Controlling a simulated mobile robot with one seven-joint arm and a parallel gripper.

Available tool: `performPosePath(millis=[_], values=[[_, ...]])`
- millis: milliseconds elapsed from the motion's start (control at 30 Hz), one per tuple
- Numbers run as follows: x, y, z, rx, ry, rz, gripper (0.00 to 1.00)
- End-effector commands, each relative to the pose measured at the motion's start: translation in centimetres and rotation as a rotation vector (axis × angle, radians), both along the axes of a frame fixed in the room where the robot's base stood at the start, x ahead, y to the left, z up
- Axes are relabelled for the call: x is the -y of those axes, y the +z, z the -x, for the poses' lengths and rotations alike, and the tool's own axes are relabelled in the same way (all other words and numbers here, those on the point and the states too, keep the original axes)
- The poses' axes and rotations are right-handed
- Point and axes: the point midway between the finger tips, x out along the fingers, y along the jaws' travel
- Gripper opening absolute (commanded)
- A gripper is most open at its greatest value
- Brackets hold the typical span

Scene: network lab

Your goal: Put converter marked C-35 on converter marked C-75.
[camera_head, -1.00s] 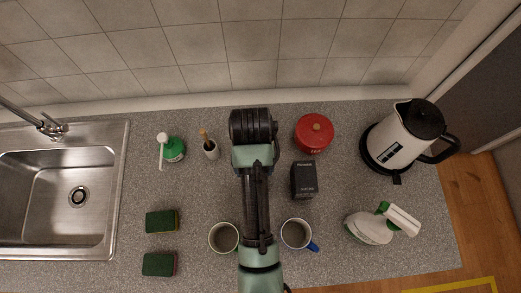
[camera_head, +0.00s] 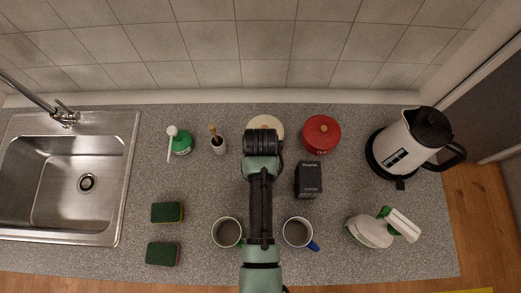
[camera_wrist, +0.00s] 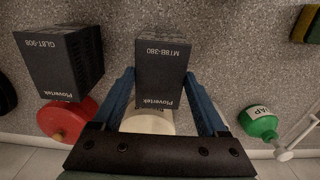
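No marking C-35 or C-75 is legible. In the wrist view a dark box (camera_wrist: 162,70) lettered Plovertek MT8B-380 stands between the two blue fingers of my gripper (camera_wrist: 161,76). The fingers are spread, one along each side of it; whether they touch it I cannot tell. A similar dark box (camera_wrist: 58,65), lettered Plovertek GL8T-908, stands to its left, apart from it. In the head view one dark box (camera_head: 308,180) is right of my arm. My gripper (camera_head: 262,143) points down there; its fingers and the box under it are hidden by my arm.
A red canister (camera_head: 321,134) and a cream round object (camera_head: 265,124) stand behind. Two mugs, one (camera_head: 227,232) left and one (camera_head: 297,231) right of my arm, are in front.

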Motion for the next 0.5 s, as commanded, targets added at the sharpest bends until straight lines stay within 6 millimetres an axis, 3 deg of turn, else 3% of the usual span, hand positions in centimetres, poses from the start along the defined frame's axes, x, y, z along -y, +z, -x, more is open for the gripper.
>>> performPosePath(millis=[33,133,500], values=[[0.00,0.04,-0.02,0.000,0.000,0.000,0.85],[-0.01,0.05,-0.01,0.000,0.000,0.000,1.00],[0.00,1.02,-0.12,0.003,0.000,0.000,1.00]])
